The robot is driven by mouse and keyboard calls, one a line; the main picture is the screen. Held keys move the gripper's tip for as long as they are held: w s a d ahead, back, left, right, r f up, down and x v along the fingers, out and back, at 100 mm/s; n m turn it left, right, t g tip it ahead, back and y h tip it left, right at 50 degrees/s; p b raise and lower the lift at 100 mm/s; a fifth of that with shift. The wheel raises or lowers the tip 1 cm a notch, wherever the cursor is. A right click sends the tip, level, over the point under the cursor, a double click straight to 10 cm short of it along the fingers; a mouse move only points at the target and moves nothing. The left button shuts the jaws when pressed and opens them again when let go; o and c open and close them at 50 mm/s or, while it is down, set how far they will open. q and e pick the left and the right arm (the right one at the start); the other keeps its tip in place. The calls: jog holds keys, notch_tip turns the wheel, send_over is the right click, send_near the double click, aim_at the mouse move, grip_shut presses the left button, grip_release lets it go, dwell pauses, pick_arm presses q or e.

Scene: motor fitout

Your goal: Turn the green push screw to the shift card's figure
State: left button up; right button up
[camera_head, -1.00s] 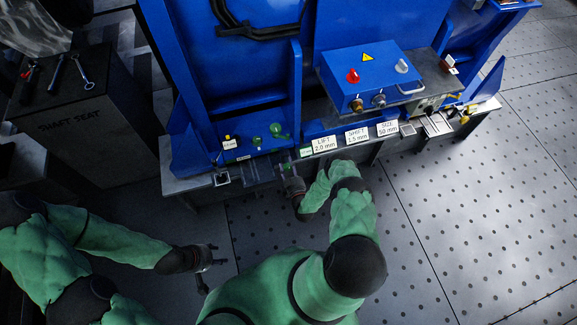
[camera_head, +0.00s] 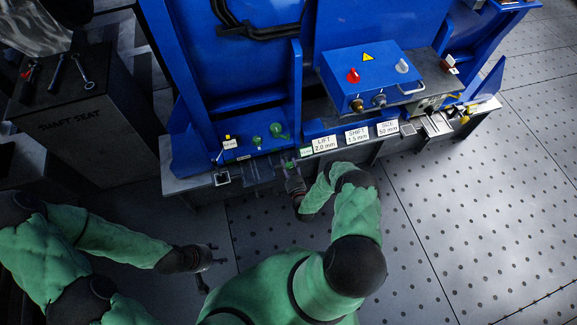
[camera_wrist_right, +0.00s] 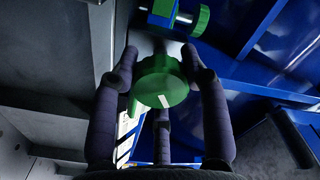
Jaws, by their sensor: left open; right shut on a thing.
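The green push screw (camera_wrist_right: 163,84) has a round green head with a white mark on its face, in the right wrist view. My right gripper (camera_wrist_right: 160,65) has its dark fingers closed around that head. In the head view my right gripper (camera_head: 290,168) is at the bench's front edge, where the screw is small and mostly hidden. The shift card (camera_head: 357,135) reads "SHIFT 1.5 mm". My left gripper (camera_head: 212,257) is open and empty, low over the floor and apart from the bench.
A lift card (camera_head: 324,144) reading 2.0 mm and a size card (camera_head: 387,128) flank the shift card. A blue control box (camera_head: 370,75) stands behind. Another green knob (camera_wrist_right: 200,20) is close beyond the fingers. A dark cabinet (camera_head: 80,130) stands at left. Floor at right is clear.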

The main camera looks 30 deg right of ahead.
jog(key=m, duration=0.3)
jog(key=shift+w+d+r+m, duration=0.2)
jog(key=shift+d+r+m, duration=0.1)
jog(key=shift+d+r, duration=0.1)
jog(key=m, duration=0.4)
jog(key=shift+d+f+m, duration=0.1)
jog(key=shift+d+m, duration=0.05)
jog(key=shift+m, duration=0.15)
jog(key=m, duration=0.4)
jog(key=shift+d+f, duration=0.1)
jog(key=shift+s+f+m, duration=0.1)
jog(key=shift+m, duration=1.7)
jog(key=o, duration=1.2)
jog(key=shift+f, duration=0.15)
jog(key=shift+c, duration=0.2)
jog(key=shift+s+a, duration=0.15)
jog(key=shift+a, duration=0.15)
